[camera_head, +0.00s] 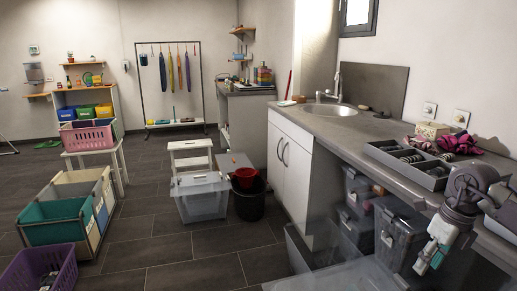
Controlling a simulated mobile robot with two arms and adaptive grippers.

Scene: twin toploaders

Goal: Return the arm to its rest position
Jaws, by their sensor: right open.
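My right gripper (428,262) is in the lower right of the head view, pointing down in front of the counter (340,123). Its jaws are open, and I see nothing held between them. My right arm (468,190) comes in from the right edge, beside the counter's front edge. Its wrist hides part of the counter edge and of the grey bins below. My left arm and left gripper are not in view.
A divided tray (433,181) lies on the counter close to my arm, with pink cloth (460,143) behind it. Grey lidded bins (400,235) stand under the counter. A clear tub (200,203) and a bucket (249,204) stand on the floor. Open floor lies centre-left.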

